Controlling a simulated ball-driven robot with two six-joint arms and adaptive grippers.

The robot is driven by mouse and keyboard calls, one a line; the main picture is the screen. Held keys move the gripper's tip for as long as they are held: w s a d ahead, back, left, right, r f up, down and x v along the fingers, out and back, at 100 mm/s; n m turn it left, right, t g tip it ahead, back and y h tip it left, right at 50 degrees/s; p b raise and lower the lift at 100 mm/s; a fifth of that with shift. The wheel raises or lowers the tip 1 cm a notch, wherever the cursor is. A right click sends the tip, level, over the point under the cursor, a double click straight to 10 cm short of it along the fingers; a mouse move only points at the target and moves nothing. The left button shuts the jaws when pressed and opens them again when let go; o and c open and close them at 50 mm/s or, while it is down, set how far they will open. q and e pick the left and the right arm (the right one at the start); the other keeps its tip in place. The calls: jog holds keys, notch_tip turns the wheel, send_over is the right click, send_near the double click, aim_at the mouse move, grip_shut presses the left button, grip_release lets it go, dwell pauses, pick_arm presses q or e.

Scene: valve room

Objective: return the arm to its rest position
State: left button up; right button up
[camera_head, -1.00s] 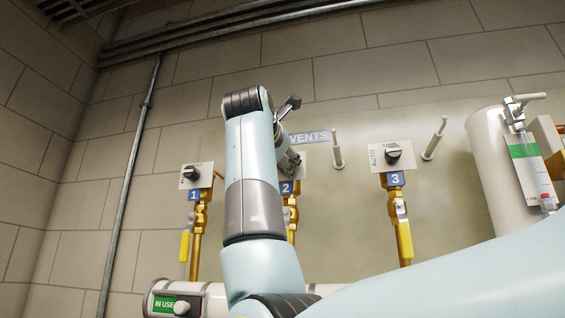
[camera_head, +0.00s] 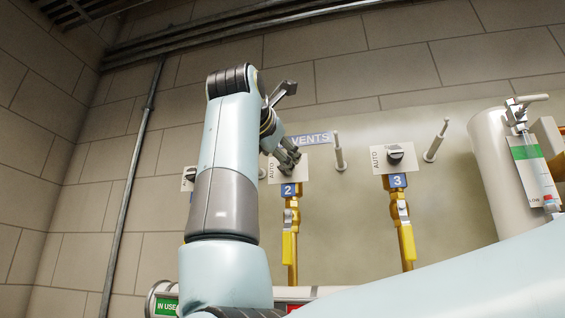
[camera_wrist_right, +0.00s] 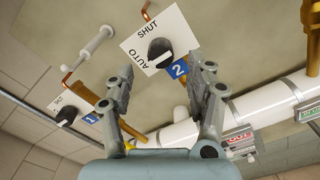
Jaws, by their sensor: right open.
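My right arm rises through the middle of the head view, and its gripper (camera_head: 287,158) is in front of the number 2 selector plate (camera_head: 298,169), hiding its knob there. In the right wrist view the gripper (camera_wrist_right: 162,78) is open, with two grey fingers apart and nothing between them. The black knob 2 (camera_wrist_right: 160,52) on its white SHUT/AUTO plate (camera_wrist_right: 139,45) lies beyond the fingertips, apart from them as far as I can tell. My left gripper is not in view.
Knob 3 (camera_head: 395,155) with its yellow-handled valve (camera_head: 406,243) is to the right. Knob 1 (camera_wrist_right: 66,115) shows in the wrist view. Vent levers (camera_head: 339,152) stick out of the wall panel. A white cylinder (camera_head: 496,170) stands far right; a horizontal white pipe (camera_wrist_right: 180,132) runs below.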

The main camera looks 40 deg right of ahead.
jog(key=shift+v, duration=1)
